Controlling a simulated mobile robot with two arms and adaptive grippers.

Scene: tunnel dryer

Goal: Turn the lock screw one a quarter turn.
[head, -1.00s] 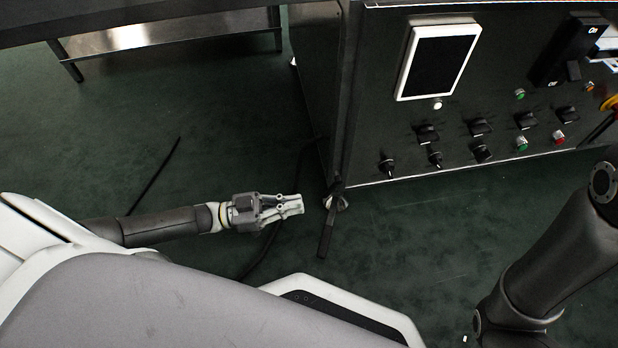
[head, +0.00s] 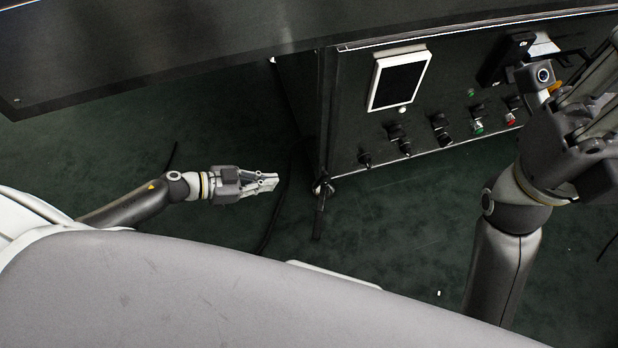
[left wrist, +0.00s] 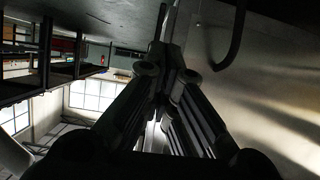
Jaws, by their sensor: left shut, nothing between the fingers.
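No part that I can tell for sure as lock screw one shows in either view. My left gripper (head: 270,182) is shut and empty, over the floor to the left of the dark cabinet's lower corner and apart from it. In the left wrist view its closed fingers (left wrist: 168,75) point up the picture, with nothing between them. My right gripper (head: 597,95) is at the right edge of the head view, in front of the panel's right end. It is partly cut off, so its jaws cannot be read.
The dark control panel (head: 352,120) carries a white-framed screen (head: 399,78), several black knobs (head: 438,122), and green and red buttons (head: 510,119). A large dark surface (head: 200,50) spans the top. Green floor (head: 390,225) lies open below the panel.

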